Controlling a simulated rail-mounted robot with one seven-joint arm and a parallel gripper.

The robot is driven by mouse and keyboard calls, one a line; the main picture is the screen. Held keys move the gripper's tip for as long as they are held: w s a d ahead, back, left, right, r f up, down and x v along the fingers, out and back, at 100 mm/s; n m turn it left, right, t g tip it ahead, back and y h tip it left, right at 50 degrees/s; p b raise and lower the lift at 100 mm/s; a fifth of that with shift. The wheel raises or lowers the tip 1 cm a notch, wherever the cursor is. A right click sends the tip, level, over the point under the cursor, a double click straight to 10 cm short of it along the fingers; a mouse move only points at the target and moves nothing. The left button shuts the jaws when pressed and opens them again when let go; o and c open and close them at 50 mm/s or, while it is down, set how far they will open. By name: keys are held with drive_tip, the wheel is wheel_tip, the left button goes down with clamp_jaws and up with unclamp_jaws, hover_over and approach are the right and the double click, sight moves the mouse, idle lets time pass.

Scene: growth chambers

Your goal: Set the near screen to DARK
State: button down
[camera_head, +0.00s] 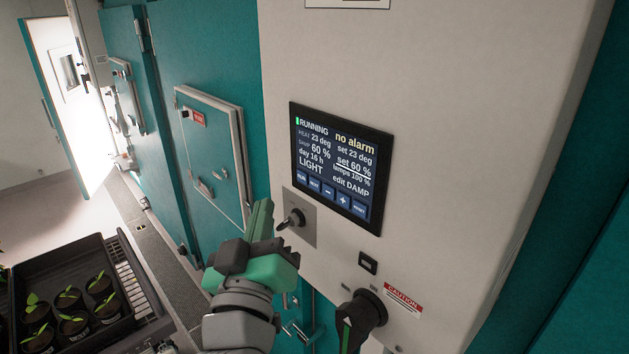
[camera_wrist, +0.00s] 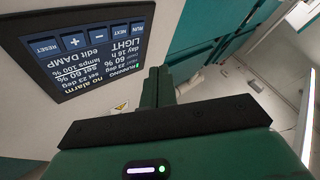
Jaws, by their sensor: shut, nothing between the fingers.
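The near screen (camera_head: 341,165) is a dark panel on a pale cabinet face. It reads RUNNING, no alarm, LIGHT, day 16 h, lamps 100 %, and edit DAMP, with the "set 60 %" line underlined. A row of blue buttons lies along its bottom: RUN, NEXT, minus, plus and RESET. The screen shows upside down in the wrist view (camera_wrist: 82,50). My gripper (camera_head: 262,207) is shut and empty, to the lower left of the screen and apart from its buttons. Its closed fingers show in the wrist view (camera_wrist: 157,82) beside the screen.
A small switch (camera_head: 293,219) on a metal plate sits below the screen, close to my fingers. A black rotary handle (camera_head: 362,312) and a red caution label (camera_head: 403,298) are lower down. A black tray (camera_head: 70,340) of potted seedlings stands at lower left. Teal chamber doors line the left.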

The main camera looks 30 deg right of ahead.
drive_tip(key=w+d, duration=0.1)
drive_tip(key=d, duration=0.5)
drive_tip(key=shift+w+p, duration=0.2)
drive_tip(key=shift+p, duration=0.25)
drive_tip(key=shift+d, duration=0.15)
idle(1.4)
drive_tip(key=shift+w+d, duration=0.1)
drive_tip(key=shift+d, duration=0.3)
drive_tip(key=shift+d, duration=0.3)
idle(0.6)
drive_tip(key=shift+a, duration=0.7)
drive_tip(key=shift+a+b, duration=0.1)
drive_tip(key=shift+b, duration=0.2)
drive_tip(key=a, duration=0.2)
drive_tip(key=s+a+b, duration=0.1)
drive_tip(key=a, duration=0.1)
drive_tip(key=shift+s+a, duration=0.2)
drive_tip(key=shift+a, duration=0.15)
